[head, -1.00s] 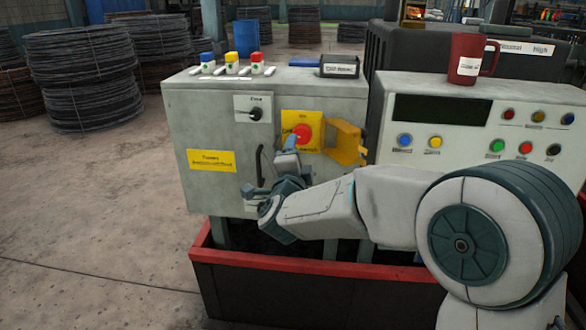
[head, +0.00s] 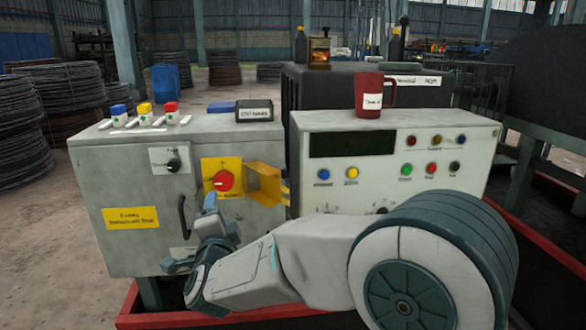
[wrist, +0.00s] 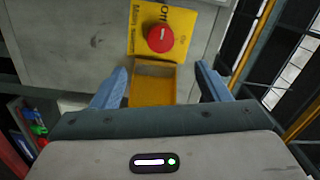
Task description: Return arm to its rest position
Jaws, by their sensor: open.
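My gripper (head: 188,235) is in front of the grey cabinet (head: 125,190). Its blue fingers are spread and empty. One fingertip shows just below the red rotary knob (head: 223,181) on its yellow plate (head: 213,165). In the wrist view my gripper (wrist: 161,70) has its fingers either side of the open yellow guard (wrist: 154,88), and the knob (wrist: 160,38) shows beyond them. The guard also shows swung out to the right of the knob in the head view (head: 264,184). My arm reaches in from the lower right.
A door handle (head: 184,217) is close behind my gripper. A console (head: 320,180) with coloured buttons stands right of the cabinet, with a red mug (head: 370,95) on top. A red rail (head: 250,318) runs below. Open floor is at the left.

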